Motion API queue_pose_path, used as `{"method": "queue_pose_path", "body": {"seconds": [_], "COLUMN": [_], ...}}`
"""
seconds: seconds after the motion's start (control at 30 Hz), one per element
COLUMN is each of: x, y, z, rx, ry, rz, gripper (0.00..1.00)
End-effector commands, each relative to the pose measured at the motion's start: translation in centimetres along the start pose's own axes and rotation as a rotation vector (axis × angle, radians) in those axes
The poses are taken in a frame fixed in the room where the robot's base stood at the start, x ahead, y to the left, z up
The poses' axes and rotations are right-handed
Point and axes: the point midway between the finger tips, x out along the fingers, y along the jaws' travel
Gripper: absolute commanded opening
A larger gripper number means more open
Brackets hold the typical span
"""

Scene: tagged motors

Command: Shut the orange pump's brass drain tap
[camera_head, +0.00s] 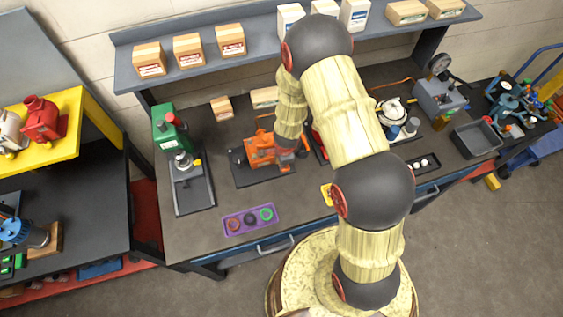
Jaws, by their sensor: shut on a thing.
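The orange pump (262,150) sits on a dark base plate (250,178) on the workbench, left of the middle. My arm reaches over the bench and comes down at the pump's right end. My gripper (287,158) is small and mostly hidden by the wrist there. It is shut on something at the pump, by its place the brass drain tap. The tap itself is too small and hidden to make out, so I cannot tell how its handle is turned.
A purple tray (250,219) with coloured rings lies in front. A grey bin (476,139) and gauge unit (437,97) stand at right. Boxes line the shelf (270,48). The bench front between device and tray is clear.

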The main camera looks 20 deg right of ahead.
Motion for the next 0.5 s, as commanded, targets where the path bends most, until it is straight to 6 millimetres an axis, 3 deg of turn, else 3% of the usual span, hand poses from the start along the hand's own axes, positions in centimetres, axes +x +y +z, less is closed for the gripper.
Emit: {"method": "queue_pose_path", "body": {"seconds": [0.07,0.1,0.4,0.5], "x": [-0.05,-0.05,-0.02,-0.02], "y": [-0.24,-0.24,-0.1,-0.07], "z": [-0.13,-0.13,-0.08,-0.06], "rx": [0.002,0.002,0.001,0.0], "ry": [0.002,0.002,0.001,0.001], "rz": [-0.005,-0.005,-0.002,-0.002], "gripper": [0.0,0.09,0.26,0.27]}}
